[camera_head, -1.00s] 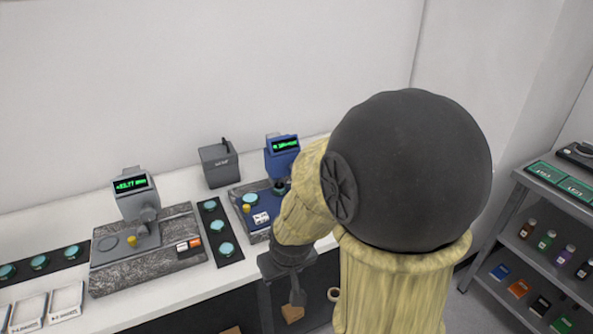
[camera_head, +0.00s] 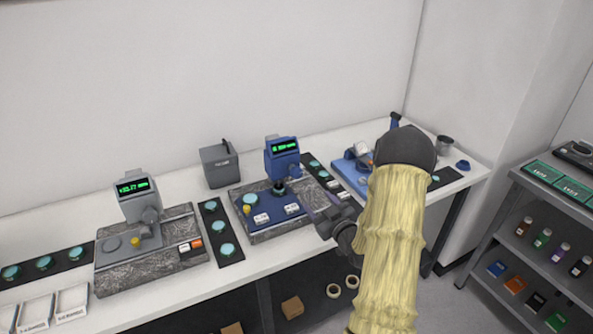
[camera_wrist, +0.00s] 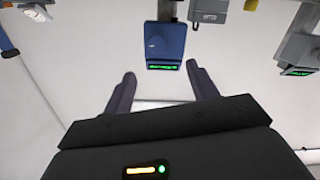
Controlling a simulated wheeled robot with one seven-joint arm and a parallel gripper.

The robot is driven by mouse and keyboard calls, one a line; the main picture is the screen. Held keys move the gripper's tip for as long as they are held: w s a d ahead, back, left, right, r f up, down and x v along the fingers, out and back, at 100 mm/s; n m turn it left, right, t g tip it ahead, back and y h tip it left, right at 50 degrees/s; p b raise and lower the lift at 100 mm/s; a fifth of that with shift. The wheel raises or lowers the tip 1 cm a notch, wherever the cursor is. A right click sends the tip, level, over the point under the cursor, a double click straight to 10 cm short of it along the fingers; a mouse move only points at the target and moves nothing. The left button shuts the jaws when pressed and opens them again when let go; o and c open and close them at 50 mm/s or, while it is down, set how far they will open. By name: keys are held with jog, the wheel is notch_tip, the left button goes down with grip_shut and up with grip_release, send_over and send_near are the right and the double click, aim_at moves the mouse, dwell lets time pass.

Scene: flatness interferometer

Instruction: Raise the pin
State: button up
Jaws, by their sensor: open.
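The blue gauge (camera_head: 282,158) stands on a stone base with a blue plate (camera_head: 283,209), at the middle of the bench. A dark pin-like spindle (camera_head: 279,187) shows under its head; I cannot tell for sure that this is the pin. A grey gauge (camera_head: 139,200) with a lit display stands on another stone base at the left. My gripper (camera_head: 322,212) is open and empty, to the right of the blue gauge and apart from it. In the wrist view the blue gauge's head (camera_wrist: 165,42) shows beyond and between my fingers (camera_wrist: 160,72), upside down.
Dark strips with teal discs (camera_head: 222,232) lie beside the gauges. A grey box (camera_head: 219,164) stands at the back. A light-blue device (camera_head: 350,176) and a metal cup (camera_head: 444,144) are at the bench's right end. A shelf rack (camera_head: 540,215) stands at the far right.

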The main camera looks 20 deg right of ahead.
aim_at(297, 173)
jog(key=shift+s+d+r+t, duration=0.15)
jog(key=shift+s+d+t, duration=0.1)
jog(key=shift+t, duration=0.05)
jog(key=shift+w, duration=0.15)
jog(key=w+p, duration=0.1)
jog(key=w, duration=0.4)
jog(key=w+p, duration=0.2)
jog(key=w, duration=0.3)
jog(key=w+p, duration=0.2)
jog(key=w, duration=0.3)
jog(key=shift+w+a, duration=0.3)
jog(key=shift+w, duration=0.05)
jog(key=shift+w+p, duration=0.3)
jog(key=shift+w, duration=0.45)
jog(key=shift+c, duration=0.2)
jog(key=c, duration=0.9)
